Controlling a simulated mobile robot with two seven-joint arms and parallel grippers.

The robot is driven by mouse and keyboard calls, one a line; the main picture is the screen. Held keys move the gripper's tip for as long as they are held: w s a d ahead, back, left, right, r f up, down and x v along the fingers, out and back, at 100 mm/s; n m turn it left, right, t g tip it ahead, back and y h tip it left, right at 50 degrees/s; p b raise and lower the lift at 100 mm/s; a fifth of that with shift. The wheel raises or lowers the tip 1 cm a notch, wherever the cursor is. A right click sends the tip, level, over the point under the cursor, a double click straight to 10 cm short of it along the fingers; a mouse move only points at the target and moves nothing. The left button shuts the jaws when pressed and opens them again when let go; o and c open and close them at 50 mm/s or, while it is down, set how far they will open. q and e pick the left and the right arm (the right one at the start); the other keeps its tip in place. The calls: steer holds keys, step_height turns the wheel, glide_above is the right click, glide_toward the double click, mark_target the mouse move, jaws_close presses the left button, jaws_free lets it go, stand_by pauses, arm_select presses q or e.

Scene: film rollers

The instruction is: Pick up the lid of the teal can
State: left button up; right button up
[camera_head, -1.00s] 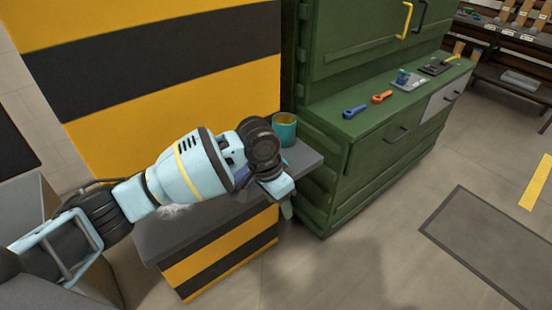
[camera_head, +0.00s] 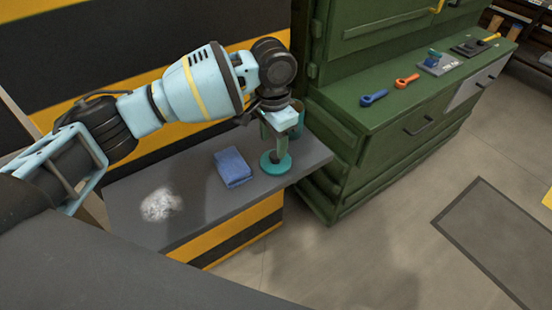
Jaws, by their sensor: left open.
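The teal lid (camera_head: 276,164) is a round disc with a raised knob, lying on the grey shelf near its right end. My left gripper (camera_head: 279,147) points down right above the lid, its fingers at the lid's knob. It is open, and I cannot tell whether the fingers touch the knob. The teal can (camera_head: 298,122) stands just behind the gripper, partly hidden by it. My right gripper is not in view.
The grey shelf (camera_head: 205,205) also bears a folded blue cloth (camera_head: 233,167) and a whitish powdery patch (camera_head: 161,204). A green cabinet (camera_head: 350,170) stands close on the right, with a blue tool (camera_head: 373,98) and an orange tool (camera_head: 406,81) on top.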

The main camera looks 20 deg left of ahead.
mark_target(275, 155)
arm_select(q)
steer(key=shift+f, duration=0.3)
steer(key=f, duration=0.3)
steer(key=shift+w+d+f, duration=0.15)
steer(key=shift+w+f, duration=0.1)
steer(key=shift+w, duration=0.15)
steer(key=shift+f, duration=0.55)
steer(key=shift+c, duration=0.2)
steer(key=c, duration=1)
steer(key=shift+r, duration=0.15)
